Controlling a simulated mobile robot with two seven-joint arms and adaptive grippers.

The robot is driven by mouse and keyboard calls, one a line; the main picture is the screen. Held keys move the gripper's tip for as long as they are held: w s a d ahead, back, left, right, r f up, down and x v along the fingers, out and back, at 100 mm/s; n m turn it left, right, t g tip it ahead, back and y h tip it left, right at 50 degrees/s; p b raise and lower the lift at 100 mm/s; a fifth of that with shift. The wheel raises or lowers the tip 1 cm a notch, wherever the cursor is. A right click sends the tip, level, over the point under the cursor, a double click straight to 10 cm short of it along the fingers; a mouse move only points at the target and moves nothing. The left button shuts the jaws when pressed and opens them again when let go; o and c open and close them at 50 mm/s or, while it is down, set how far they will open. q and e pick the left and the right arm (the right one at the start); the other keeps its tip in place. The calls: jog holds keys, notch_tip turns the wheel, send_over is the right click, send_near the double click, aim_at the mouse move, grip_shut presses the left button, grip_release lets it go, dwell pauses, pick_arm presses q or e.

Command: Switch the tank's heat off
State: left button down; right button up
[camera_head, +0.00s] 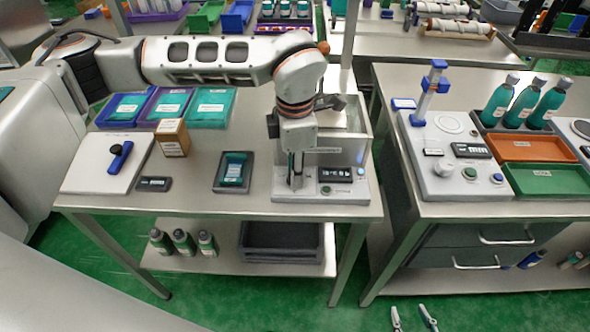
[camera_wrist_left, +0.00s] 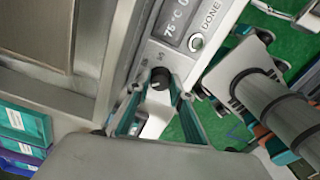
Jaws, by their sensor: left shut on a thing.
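The tank (camera_head: 354,151) stands at the right of the near-left table, with a pale control panel along its front. The panel's display (camera_head: 336,174) shows in the left wrist view (camera_wrist_left: 178,24), reading 75 °C. A button marked DONE (camera_wrist_left: 196,41) is beside it. A dark round knob (camera_wrist_left: 158,79) sits on the panel below the display. My left gripper (camera_head: 296,182) points down at the panel and is shut on the knob. In the head view the gripper hides the knob. My right gripper (camera_head: 413,318) shows only as two separated fingertips at the bottom edge, open and empty.
A tray with a teal packet (camera_head: 232,172) lies left of the tank. A cardboard box (camera_head: 172,138) and a white board with a blue-handled tool (camera_head: 118,158) are further left. The right table holds a press (camera_head: 430,95), bottles (camera_head: 524,102) and orange and green trays (camera_head: 548,180).

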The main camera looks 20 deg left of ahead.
pick_arm(q)
jog(key=n, duration=0.4)
jog(key=shift+n, duration=0.9)
jog(key=shift+r, duration=0.1)
jog(key=c, duration=2)
grip_release()
jog(key=shift+c, duration=0.2)
notch_tip(320, 180, up, 12)
jog(key=shift+s, duration=0.1)
